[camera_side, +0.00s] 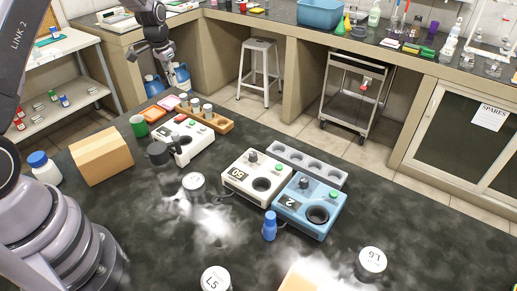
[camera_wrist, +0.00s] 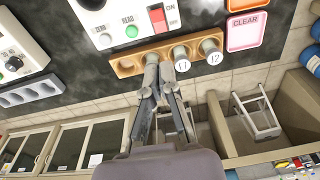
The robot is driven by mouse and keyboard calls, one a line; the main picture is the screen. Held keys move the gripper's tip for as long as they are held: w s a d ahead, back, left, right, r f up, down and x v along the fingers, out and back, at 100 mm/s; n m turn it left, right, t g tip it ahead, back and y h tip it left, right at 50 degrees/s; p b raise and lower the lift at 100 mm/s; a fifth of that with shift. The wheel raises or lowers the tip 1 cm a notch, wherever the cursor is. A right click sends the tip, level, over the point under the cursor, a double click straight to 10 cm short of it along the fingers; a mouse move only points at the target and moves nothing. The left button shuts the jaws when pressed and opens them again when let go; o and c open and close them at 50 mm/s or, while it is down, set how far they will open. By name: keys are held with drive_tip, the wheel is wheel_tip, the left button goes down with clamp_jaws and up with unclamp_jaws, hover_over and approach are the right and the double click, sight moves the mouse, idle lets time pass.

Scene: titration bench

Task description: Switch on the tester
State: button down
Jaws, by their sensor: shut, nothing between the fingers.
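The tester (camera_side: 196,143) is a white box on the dark bench, left of centre in the side view, with a green button and a red switch. In the wrist view its panel (camera_wrist: 112,32) shows at the top, with ZERO and READ labels and a red and white ON/OFF rocker switch (camera_wrist: 157,20). I cannot tell which way the rocker is set. My gripper (camera_wrist: 158,68) is shut and empty; its tips appear close to the wooden vial rack, apart from the switch. In the side view my gripper (camera_side: 172,83) is beyond the bench's far edge.
The wooden rack (camera_wrist: 127,66) holds vials, including ones marked 11 and 12. A pink CLEAR pad (camera_wrist: 246,32) is beside it. A white device (camera_side: 237,183) and blue device (camera_side: 291,225) stand right of the tester. A cardboard box (camera_side: 101,156) is left.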

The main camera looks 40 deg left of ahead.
sight(182, 117)
wheel_tip(182, 117, down, 10)
drive_tip(key=shift+r, duration=0.1)
drive_tip(key=shift+s+f, duration=0.3)
drive_tip(key=shift+f, duration=0.4)
drive_tip(key=shift+s+f, duration=0.3)
drive_tip(key=shift+f, duration=0.05)
drive_tip(key=shift+w, duration=0.1)
drive_tip(key=shift+w+r, duration=0.15)
drive_tip(key=shift+w, duration=0.6)
